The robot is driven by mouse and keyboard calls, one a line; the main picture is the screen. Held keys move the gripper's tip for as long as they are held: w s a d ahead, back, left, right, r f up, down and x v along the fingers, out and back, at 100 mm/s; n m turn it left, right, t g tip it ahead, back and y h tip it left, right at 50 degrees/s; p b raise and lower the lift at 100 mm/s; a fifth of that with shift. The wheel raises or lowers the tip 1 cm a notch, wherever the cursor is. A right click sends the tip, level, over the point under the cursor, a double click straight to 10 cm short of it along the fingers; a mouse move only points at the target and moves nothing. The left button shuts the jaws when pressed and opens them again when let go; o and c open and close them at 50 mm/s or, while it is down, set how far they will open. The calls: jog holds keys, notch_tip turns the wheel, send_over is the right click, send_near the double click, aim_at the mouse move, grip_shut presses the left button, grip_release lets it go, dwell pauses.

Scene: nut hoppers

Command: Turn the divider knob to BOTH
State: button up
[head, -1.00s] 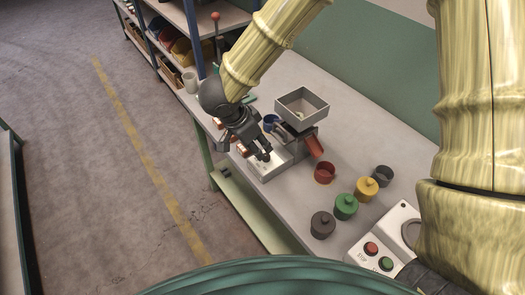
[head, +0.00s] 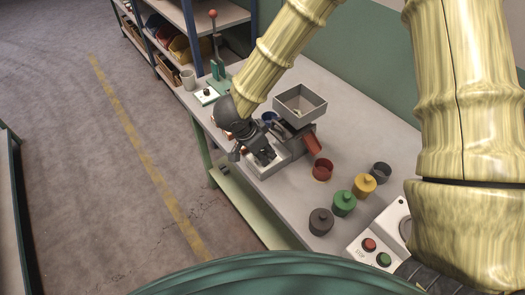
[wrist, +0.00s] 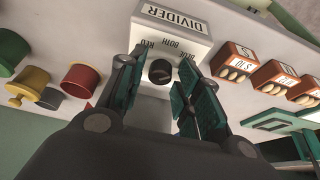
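The divider is a pale box (wrist: 172,28) with a DIVIDER label and RED, BOTH and BLUE marks, upside down in the wrist view. Its round dark knob (wrist: 160,71) sits in front of the marks, and I cannot tell clearly which one it points to. My gripper (wrist: 157,76) is open, with a green-padded finger on each side of the knob and visible gaps between. In the head view my gripper (head: 265,157) is over the divider's light base (head: 265,172), and the knob is hidden there.
A grey hopper (head: 300,103) and a red chute (head: 312,143) stand close behind my gripper. Labelled orange bins (wrist: 232,61) sit beside the divider in the wrist view.

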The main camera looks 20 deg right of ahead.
grip_shut()
jog(key=shift+r+n+p, duration=0.15)
jog(key=shift+n+p, duration=0.15)
jog(key=shift+p, duration=0.2)
jog(key=shift+r+p, duration=0.1)
jog(key=shift+p, duration=0.2)
jog(key=n+t+p, duration=0.1)
jog(key=n+p, duration=0.1)
jog(key=shift+s+y+p, duration=0.15)
jog(key=shift+y+p, duration=0.15)
jog(key=shift+y, duration=0.1)
jog(key=n+p, duration=0.2)
jog(key=n, duration=0.1)
jog(key=shift+d+t, duration=0.15)
jog(key=shift+t, duration=0.25)
jog(key=shift+f+n+t+y+p, duration=0.2)
jog(key=shift+n+t+y+p, duration=0.35)
jog(key=shift+n, duration=1.05)
jog(key=shift+d+y, duration=0.1)
jog(key=shift+y, duration=0.15)
